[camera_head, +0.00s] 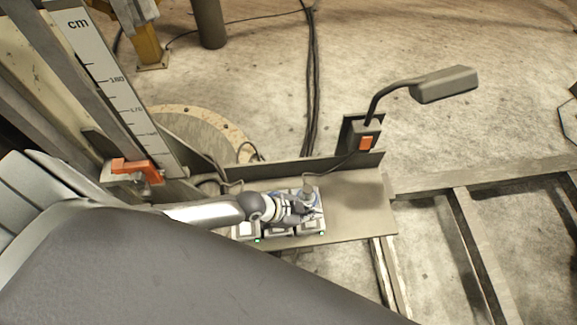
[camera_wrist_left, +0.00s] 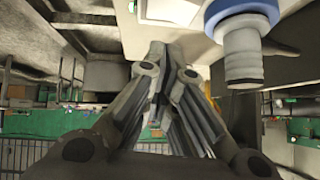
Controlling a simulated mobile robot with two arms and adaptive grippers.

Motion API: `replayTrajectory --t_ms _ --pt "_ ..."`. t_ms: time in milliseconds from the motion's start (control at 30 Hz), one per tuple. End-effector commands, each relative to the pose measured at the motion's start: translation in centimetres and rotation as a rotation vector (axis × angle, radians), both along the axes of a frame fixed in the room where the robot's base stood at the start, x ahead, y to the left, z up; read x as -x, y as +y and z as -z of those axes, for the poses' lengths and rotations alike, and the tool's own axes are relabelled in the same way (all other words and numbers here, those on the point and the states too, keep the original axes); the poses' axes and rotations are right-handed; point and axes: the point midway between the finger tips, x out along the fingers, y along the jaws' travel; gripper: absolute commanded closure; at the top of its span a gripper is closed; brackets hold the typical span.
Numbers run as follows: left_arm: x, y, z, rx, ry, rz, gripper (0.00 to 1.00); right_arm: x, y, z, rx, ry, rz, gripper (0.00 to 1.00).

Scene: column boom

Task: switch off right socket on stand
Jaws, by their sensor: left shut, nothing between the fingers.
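The stand (camera_head: 360,205) is a flat metal plate with a raised back edge in the head view. A row of light-coloured sockets sits near its front edge. My left gripper (camera_head: 314,211) is over the right end of the row and hides part of the right socket. I cannot tell whether it touches. In the left wrist view the fingers (camera_wrist_left: 163,55) are shut and empty, with a blue and grey plug-like part (camera_wrist_left: 242,45) to their right. My right gripper is not in view.
A lamp-like head (camera_head: 443,84) on a bent arm rises from a box with an orange switch (camera_head: 366,143) at the plate's back. Cables (camera_head: 311,90) run across the floor. The plate's right side is clear.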

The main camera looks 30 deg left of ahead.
Motion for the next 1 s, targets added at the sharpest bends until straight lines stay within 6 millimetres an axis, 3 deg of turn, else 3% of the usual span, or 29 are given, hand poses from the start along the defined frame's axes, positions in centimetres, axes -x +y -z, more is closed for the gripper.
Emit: replayTrajectory --t_ms 33,100,500,1000 --pt "-0.1 -0.1 -1.5 0.0 -0.001 0.001 1.0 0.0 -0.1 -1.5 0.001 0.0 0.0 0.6" --pt "0.7 0.7 -1.6 -0.002 0.002 0.0 1.0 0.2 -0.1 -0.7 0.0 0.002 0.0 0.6" --pt "4.0 4.5 -6.5 -0.003 0.002 0.001 1.0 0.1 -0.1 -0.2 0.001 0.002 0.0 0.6" --pt "4.7 5.3 -7.7 0.0 0.001 -0.001 1.0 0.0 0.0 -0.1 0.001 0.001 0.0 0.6"
